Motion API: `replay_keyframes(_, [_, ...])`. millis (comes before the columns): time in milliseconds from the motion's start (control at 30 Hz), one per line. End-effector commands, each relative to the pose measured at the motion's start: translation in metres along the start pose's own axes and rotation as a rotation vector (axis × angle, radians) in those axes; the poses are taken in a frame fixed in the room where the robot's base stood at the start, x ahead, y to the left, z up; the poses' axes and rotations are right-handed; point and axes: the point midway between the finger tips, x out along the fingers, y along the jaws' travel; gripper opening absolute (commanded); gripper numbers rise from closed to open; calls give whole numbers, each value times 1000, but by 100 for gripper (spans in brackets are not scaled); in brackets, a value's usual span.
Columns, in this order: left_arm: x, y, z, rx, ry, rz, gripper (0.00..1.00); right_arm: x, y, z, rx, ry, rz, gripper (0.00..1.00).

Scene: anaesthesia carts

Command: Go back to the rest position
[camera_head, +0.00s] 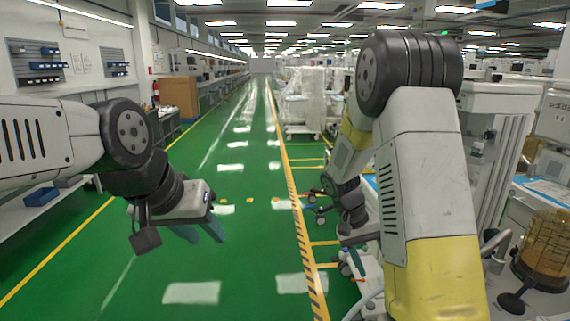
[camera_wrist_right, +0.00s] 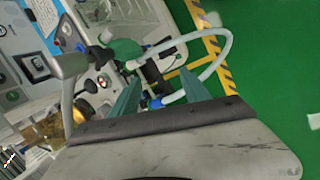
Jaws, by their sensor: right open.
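My left gripper (camera_head: 207,232) hangs over the green floor in the head view, its teal fingers pointing down and apart, with nothing between them. My right arm reaches forward and down beside the carts on the right. In the head view, its own forearm partly hides its gripper. In the right wrist view, the right gripper (camera_wrist_right: 160,80) is open, with two teal fingers well apart and no object held. Beyond the fingers are a white hose (camera_wrist_right: 222,62) and a green part (camera_wrist_right: 124,50) of the cart.
An anaesthesia cart (camera_head: 497,248) stands close at right, with an amber canister (camera_head: 545,245). Wrapped equipment (camera_head: 303,95) stands further back. A workbench (camera_head: 55,205) runs along the left. The green aisle (camera_head: 235,170) between is clear, bordered by a striped line (camera_head: 297,215).

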Motion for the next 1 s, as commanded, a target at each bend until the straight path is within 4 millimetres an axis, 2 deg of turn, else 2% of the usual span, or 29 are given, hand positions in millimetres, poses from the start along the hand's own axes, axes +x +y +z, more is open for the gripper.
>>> replay_keyframes(33, [0,0,0,0,0,0,36,-17,4,9,-1,19,-69,54])
replay_keyframes(300, [0,0,0,0,0,0,36,-93,19,63,-64,169,-377,54])
replay_keyframes(600, [0,0,0,0,0,0,36,-160,38,135,-141,440,-605,54])
replay_keyframes(800, [0,0,0,0,0,0,36,-184,45,172,-179,606,-667,54])
replay_keyframes(1000, [0,0,0,0,0,0,36,-190,46,187,-196,675,-680,54])
